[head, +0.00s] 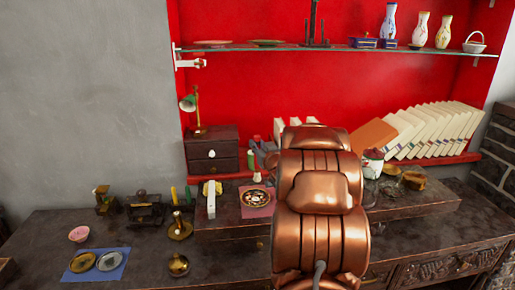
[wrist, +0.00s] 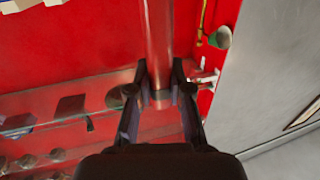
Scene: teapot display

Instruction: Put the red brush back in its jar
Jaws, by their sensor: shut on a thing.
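My gripper (wrist: 160,97) shows in the wrist view with its two dark fingers closed around a long, straight reddish rod. I take this rod to be the red brush (wrist: 159,40); it runs up out of the top of the picture, and its far end is not seen. In the head view my copper arm hides the gripper and the brush. I cannot pick out the brush's jar for sure. A white-and-red vessel (head: 373,163) stands just right of my arm; I cannot tell if it is that jar.
A glass shelf (head: 340,49) with vases crosses the red wall; it also shows in the wrist view (wrist: 40,122), close to the fingers. A green lamp (head: 188,103) stands on a small drawer chest (head: 211,152). Leaning books (head: 430,130) fill the right. Small metal pieces crowd the desk.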

